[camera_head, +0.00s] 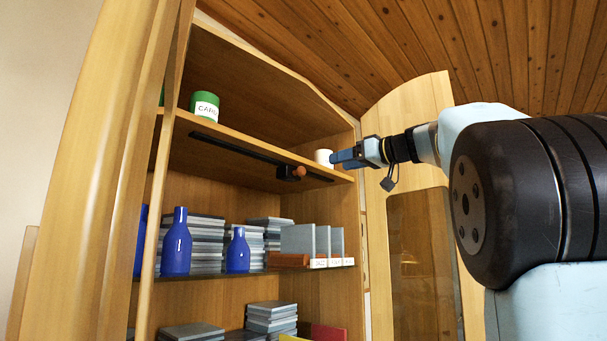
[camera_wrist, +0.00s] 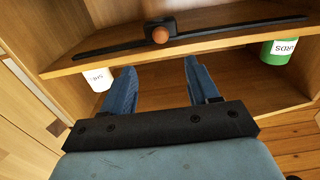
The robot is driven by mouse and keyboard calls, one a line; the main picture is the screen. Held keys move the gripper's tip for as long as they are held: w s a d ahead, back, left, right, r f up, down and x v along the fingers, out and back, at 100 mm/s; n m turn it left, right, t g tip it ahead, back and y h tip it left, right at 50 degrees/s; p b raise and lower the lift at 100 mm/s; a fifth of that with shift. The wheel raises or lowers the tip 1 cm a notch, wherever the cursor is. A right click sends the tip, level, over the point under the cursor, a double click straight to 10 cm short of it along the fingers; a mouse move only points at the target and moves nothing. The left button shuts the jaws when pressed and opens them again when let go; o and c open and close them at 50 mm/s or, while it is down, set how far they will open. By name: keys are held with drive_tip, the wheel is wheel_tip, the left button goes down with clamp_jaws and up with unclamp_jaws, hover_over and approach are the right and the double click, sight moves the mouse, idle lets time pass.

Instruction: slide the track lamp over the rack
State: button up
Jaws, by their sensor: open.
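The track lamp (camera_head: 290,172) is a small dark block with an orange knob, on a long black track (camera_head: 235,150) fixed along the underside of the upper shelf. It sits toward the track's right part in the head view. In the wrist view the lamp's knob (camera_wrist: 160,35) shows ahead of my fingers. The rack (camera_head: 288,260), reddish-brown with upright grey sleeves and white labels, stands on the shelf below, at the right. My gripper (camera_head: 335,158) is at the right end of the upper shelf, apart from the lamp. In the wrist view its blue fingers (camera_wrist: 160,65) are spread and empty.
A white labelled cup (camera_head: 323,157) stands on the upper shelf close to my fingers. A green labelled canister (camera_head: 204,106) stands farther left. Blue bottles (camera_head: 177,243) and grey stacks (camera_head: 207,240) fill the shelf below. The cabinet's open door (camera_head: 412,120) is at the right.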

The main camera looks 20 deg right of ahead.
sight(304, 170)
drive_tip(key=x, duration=1.3)
drive_tip(key=shift+w+a, duration=0.25)
drive_tip(key=shift+w, duration=0.05)
clamp_jaws()
